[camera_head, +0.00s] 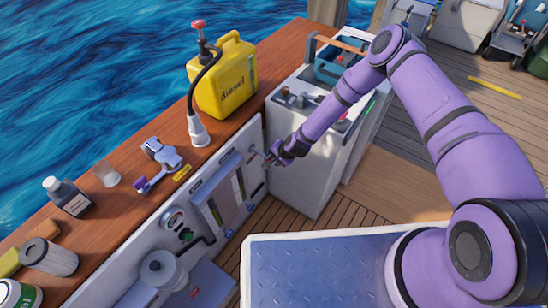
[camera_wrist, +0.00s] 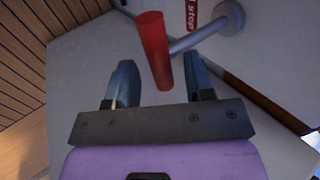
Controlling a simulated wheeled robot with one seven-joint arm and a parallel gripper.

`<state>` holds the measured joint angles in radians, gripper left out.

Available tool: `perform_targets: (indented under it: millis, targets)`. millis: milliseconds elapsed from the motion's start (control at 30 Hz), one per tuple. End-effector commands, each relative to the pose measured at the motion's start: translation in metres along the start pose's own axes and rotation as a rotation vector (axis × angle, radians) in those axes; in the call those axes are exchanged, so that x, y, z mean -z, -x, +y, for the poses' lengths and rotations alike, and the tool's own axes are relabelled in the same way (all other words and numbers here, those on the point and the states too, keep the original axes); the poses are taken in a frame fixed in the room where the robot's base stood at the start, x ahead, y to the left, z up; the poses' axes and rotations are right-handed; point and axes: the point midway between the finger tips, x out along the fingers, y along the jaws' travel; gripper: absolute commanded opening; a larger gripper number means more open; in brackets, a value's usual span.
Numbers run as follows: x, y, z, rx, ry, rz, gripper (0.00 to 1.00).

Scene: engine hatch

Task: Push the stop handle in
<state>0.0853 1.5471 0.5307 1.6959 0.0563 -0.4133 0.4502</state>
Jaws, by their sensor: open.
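The stop handle (camera_wrist: 153,45) is a red bar grip on a grey metal rod that runs to a round flange on a pale panel. A red label reading "stop" sits beside the flange in the wrist view. My gripper (camera_wrist: 160,82) is open, with one blue-grey finger on each side of the red grip's lower end. I see a gap on both sides, and cannot tell the depth between grip and fingers. In the head view my gripper (camera_head: 273,157) is at the panel's right end, and the handle there is small and mostly hidden.
A wooden ledge (camera_head: 130,205) above the panel holds a yellow diesel can (camera_head: 222,80), a funnel, a purple-grey tool and bottles. A white cabinet (camera_head: 300,185) stands close to the right of my gripper. Wooden deck lies below.

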Motion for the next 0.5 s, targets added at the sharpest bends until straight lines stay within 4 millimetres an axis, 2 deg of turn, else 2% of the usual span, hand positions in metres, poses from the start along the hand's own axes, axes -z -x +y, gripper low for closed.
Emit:
perform_targets:
  millis: [333, 367, 500]
  targets:
    - [0.0001, -0.0039, 0.0001, 0.0, 0.0, 0.0, 0.48]
    - [0.0001, -0.0038, 0.0001, 0.0, 0.0, 0.0, 0.44]
    - [0.0002, -0.0038, 0.0005, -0.001, 0.0, 0.0, 0.12]
